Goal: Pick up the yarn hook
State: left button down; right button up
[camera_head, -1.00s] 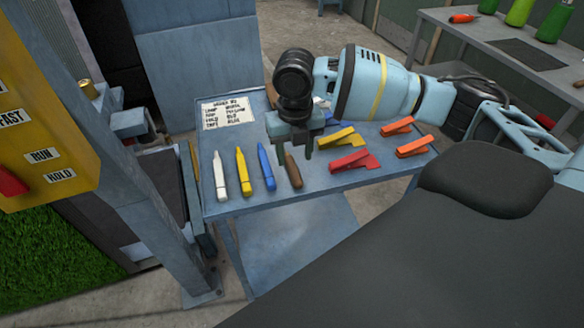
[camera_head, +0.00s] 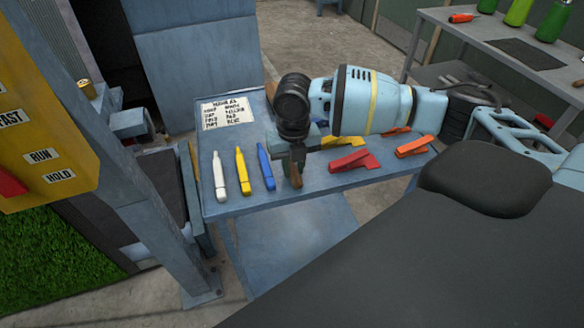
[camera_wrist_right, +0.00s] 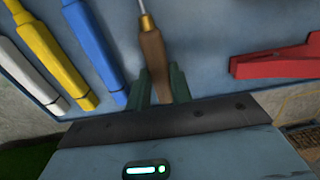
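The yarn hook, with a brown wooden handle, a brass collar and a thin metal shaft, lies on the blue cart top. Its handle shows in the right wrist view (camera_wrist_right: 152,52), and partly in the head view (camera_head: 296,182), where my gripper hides most of it. My right gripper (camera_head: 293,165) is down at the cart top with a finger on each side of the handle. In the right wrist view its dark green fingers (camera_wrist_right: 160,86) sit close against the handle's rear part and look closed on it. My left gripper is not in view.
White (camera_head: 219,176), yellow (camera_head: 242,172) and blue (camera_head: 265,167) marker-like tools lie left of the hook. Red (camera_head: 353,161) and orange (camera_head: 413,147) clips lie to the right; a yellow clip (camera_head: 328,142) is partly hidden. A printed card (camera_head: 224,111) lies behind. The cart's front strip is bare.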

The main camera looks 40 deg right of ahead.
grip_shut()
jog(key=shift+r, duration=0.1)
jog(key=shift+r, duration=0.55)
notch_tip(320, 180, up, 2)
jog(key=shift+r, duration=0.25)
jog(key=s+a+r, duration=0.1)
jog(key=s+a, duration=0.1)
jog(key=s, duration=1.4)
jog(key=shift+a+p, duration=0.25)
jog(key=shift+p, duration=0.15)
jog(key=shift+w, duration=0.1)
